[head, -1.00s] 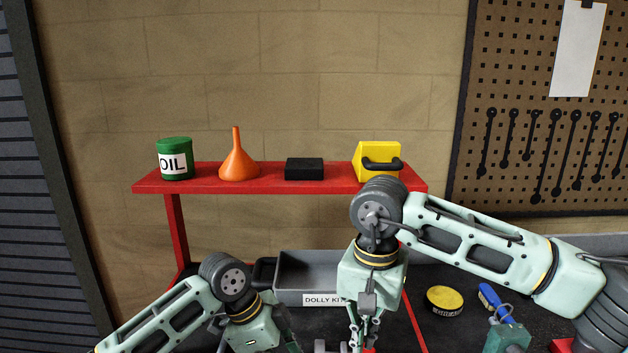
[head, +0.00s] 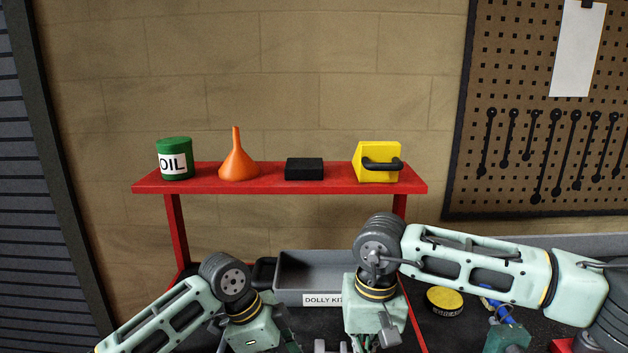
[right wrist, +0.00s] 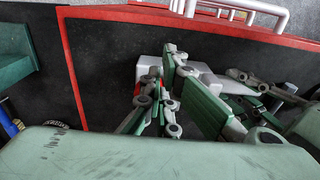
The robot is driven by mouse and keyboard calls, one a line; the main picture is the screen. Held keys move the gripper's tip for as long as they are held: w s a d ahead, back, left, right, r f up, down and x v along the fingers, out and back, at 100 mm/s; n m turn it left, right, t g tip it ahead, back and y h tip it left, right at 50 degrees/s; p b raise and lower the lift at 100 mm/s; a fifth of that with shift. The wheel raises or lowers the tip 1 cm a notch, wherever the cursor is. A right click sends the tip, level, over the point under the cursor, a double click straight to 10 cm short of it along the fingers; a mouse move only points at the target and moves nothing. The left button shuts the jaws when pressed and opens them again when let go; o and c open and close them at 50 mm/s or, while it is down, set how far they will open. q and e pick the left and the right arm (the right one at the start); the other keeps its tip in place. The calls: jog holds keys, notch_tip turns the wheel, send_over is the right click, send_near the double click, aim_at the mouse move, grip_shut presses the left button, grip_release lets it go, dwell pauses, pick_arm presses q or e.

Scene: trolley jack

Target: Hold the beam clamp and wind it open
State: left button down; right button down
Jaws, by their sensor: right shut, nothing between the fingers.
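In the right wrist view a pale grey block (right wrist: 205,76), which may be part of the beam clamp, lies behind green gripper fingers. A small red piece (right wrist: 155,71) shows beside it; I cannot tell what it belongs to. My left gripper (right wrist: 178,60) reaches in from the right, close against the pale block; whether its fingers grip it is hidden. My right gripper (right wrist: 153,95) is shut and empty, with its fingers just left of the left gripper. In the head view both grippers run off the bottom edge, and the clamp is not clearly visible.
A grey tray labelled DOLLY KIT (head: 310,270) stands behind the arms. A yellow tin (head: 444,300) and a blue-handled brush (head: 490,296) lie to the right. A red shelf (head: 270,186) holds an oil can (head: 174,160), orange funnel (head: 238,162), black box (head: 304,169) and yellow block (head: 378,160).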

jog(key=shift+s+f, duration=0.15)
jog(key=shift+f, duration=0.3)
